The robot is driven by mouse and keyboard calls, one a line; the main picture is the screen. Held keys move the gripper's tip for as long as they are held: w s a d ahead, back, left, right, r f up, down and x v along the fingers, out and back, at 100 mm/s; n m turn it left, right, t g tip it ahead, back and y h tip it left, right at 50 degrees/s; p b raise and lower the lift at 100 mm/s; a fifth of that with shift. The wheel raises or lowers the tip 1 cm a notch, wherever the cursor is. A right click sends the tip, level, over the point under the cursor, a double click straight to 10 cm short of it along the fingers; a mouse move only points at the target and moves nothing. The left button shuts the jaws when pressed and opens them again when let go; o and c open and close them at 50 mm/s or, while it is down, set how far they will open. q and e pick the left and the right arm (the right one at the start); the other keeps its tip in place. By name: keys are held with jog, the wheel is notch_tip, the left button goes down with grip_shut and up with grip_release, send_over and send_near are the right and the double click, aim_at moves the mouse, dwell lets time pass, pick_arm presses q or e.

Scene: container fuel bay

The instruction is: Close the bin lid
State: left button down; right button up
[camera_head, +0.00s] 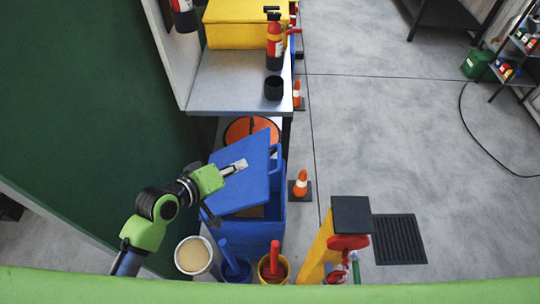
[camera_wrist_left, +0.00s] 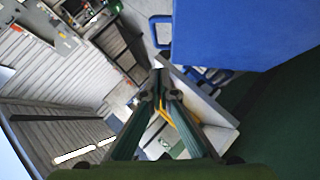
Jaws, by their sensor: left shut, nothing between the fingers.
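The blue bin (camera_head: 262,232) stands below the end of the metal bench in the head view. Its blue lid (camera_head: 245,197) is tilted and open, and a gap into the bin shows along its right and near sides. My left gripper (camera_head: 243,164) is shut and empty, and appears over the upper part of the lid. I cannot tell whether it touches the lid. In the left wrist view, the shut fingertips (camera_wrist_left: 159,68) point past the blue panel of the lid (camera_wrist_left: 235,30), which fills the upper right. My right gripper is not in view.
A metal bench (camera_head: 225,85) holds a yellow case (camera_head: 245,28), a fire extinguisher (camera_head: 274,45) and a black cup (camera_head: 274,88). A traffic cone (camera_head: 300,184) stands right of the bin. Buckets, including a cream-filled one (camera_head: 193,256), stand in front. The floor farther right is mostly clear.

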pick_arm(q)
jog(key=w, duration=0.1)
send_over(267, 164)
jog(key=a, duration=0.3)
jog(key=f, duration=0.3)
jog(key=shift+s+d+f+p, duration=0.2)
jog(key=shift+d+f+p, duration=0.05)
jog(key=shift+f+p, duration=0.1)
jog(key=d+f, duration=0.2)
jog(key=shift+w+d+f+p, duration=0.1)
jog(key=shift+w+d+p, duration=0.15)
jog(key=shift+d+p, duration=0.05)
jog(key=shift+d+f, duration=0.45)
